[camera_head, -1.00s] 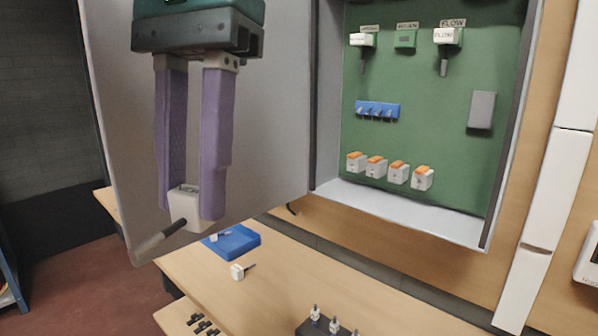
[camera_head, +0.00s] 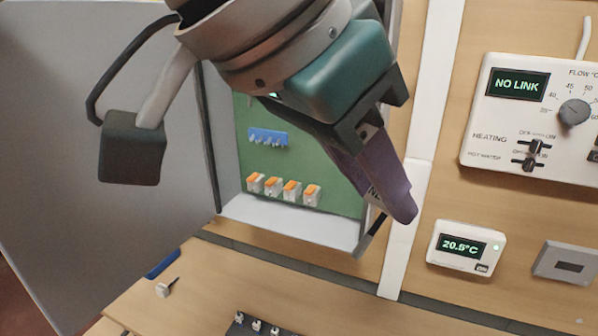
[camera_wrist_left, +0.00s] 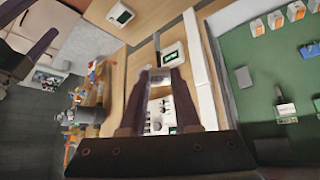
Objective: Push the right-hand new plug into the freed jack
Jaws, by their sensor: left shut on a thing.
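My left gripper (camera_head: 398,208) hangs in front of the cabinet's right edge. It is shut on a white plug (camera_head: 374,192), mostly hidden by the fingers, with its dark cable end (camera_head: 371,238) sticking out down-left. In the left wrist view the plug (camera_wrist_left: 160,77) sits between the fingertips. The cabinet's upper jacks are hidden behind my arm in the head view. The left wrist view shows a white plug (camera_wrist_left: 287,110) seated on the green board (camera_wrist_left: 265,70). My right gripper (camera_wrist_left: 38,28) seems to show at that view's left edge, dark, fingers apart.
The cabinet door (camera_head: 90,210) stands open at left. A loose white plug (camera_head: 164,289) and blue tray (camera_head: 163,264) lie on the table (camera_head: 210,285), with a black rack (camera_head: 240,329) in front. A thermostat (camera_head: 465,249) and controller (camera_head: 535,120) are on the right wall.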

